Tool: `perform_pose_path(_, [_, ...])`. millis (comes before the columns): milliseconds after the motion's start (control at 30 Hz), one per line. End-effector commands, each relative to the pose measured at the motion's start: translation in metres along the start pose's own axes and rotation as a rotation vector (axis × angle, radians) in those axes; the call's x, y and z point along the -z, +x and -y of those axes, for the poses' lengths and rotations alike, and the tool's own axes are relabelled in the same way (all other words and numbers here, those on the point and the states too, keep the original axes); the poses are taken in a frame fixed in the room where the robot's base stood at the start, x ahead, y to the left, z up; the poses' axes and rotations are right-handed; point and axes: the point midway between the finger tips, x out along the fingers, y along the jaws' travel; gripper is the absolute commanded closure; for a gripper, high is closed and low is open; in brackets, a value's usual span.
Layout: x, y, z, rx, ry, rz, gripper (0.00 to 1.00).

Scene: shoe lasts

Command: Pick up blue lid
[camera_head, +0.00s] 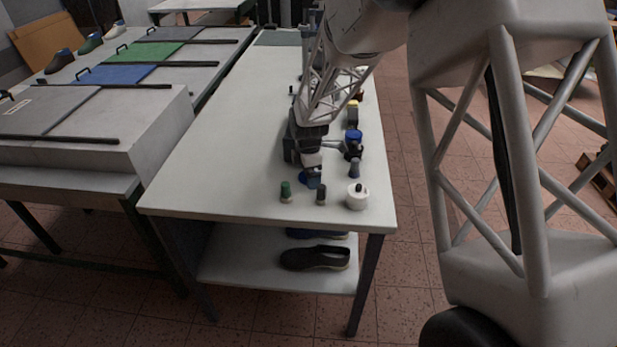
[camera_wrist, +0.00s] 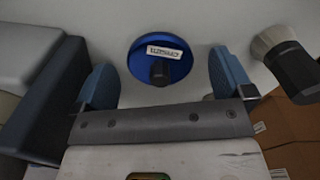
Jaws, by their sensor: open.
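The blue lid (camera_wrist: 160,52) is round, with a dark knob and a white label. In the wrist view it lies flat on the table between the two blue fingers of my gripper (camera_wrist: 162,85), which are open and spread to either side of it. I see no contact with the lid. In the head view my gripper (camera_head: 312,178) points down near the front of the table, and only a small part of the lid (camera_head: 303,178) shows beside it; the rest is hidden.
A brush-like item (camera_wrist: 285,62) stands close to the right finger. On the table (camera_head: 220,150) are a green-topped bottle (camera_head: 286,191), a dark-topped bottle (camera_head: 321,196) and a white jar (camera_head: 357,198). Several more containers line the right edge. The left of the table is clear.

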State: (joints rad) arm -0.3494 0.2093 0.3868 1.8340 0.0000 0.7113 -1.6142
Motion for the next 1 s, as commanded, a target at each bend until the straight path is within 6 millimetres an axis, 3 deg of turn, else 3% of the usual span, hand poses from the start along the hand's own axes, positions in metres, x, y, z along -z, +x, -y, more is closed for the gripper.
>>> perform_pose_path(67, [0.000, 0.000, 0.000, 0.000, 0.000, 0.000, 0.01])
perform_pose_path(400, [0.000, 0.000, 0.000, 0.000, 0.000, 0.000, 0.53])
perform_pose_path(433, [0.000, 0.000, 0.000, 0.000, 0.000, 0.000, 0.55])
perform_pose_path(767, [0.000, -0.001, 0.000, 0.000, 0.000, 0.000, 0.55])
perform_pose_path(1000, [0.000, -0.016, 0.000, -0.001, 0.000, 0.000, 0.55])
